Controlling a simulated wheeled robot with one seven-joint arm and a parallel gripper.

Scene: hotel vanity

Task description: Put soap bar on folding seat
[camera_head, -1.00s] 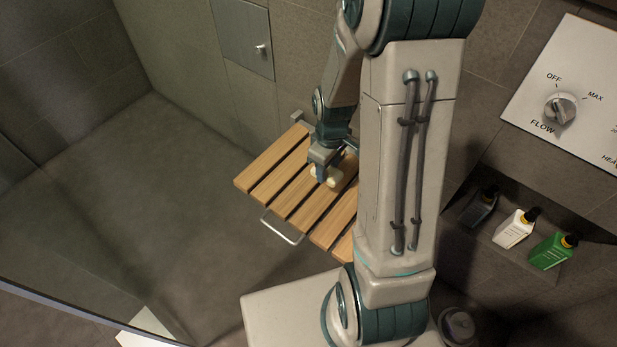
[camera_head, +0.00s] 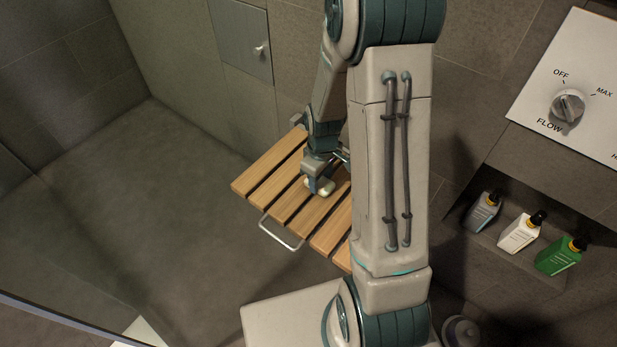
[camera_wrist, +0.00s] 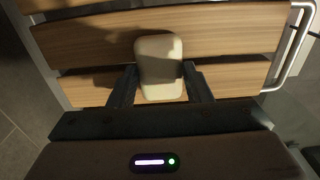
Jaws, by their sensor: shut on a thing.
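The cream soap bar (camera_head: 328,188) is between the fingers of my gripper (camera_head: 319,184), which is shut on it. In the wrist view the soap bar (camera_wrist: 159,62) stands out beyond the two dark fingers of my gripper (camera_wrist: 161,84). The folding seat (camera_head: 268,180) has light wooden slats and is folded down from the wall; its slats (camera_wrist: 230,32) fill the upper wrist view. The soap is over the slats, at or very close to their surface; I cannot tell whether it touches. My arm hides the seat's right part.
A metal rail (camera_head: 280,234) juts from the seat's front edge. Grey, white (camera_head: 520,233) and green (camera_head: 562,255) bottles stand in a wall niche at the right. A flow-knob panel (camera_head: 567,106) is above them. The floor to the left is clear.

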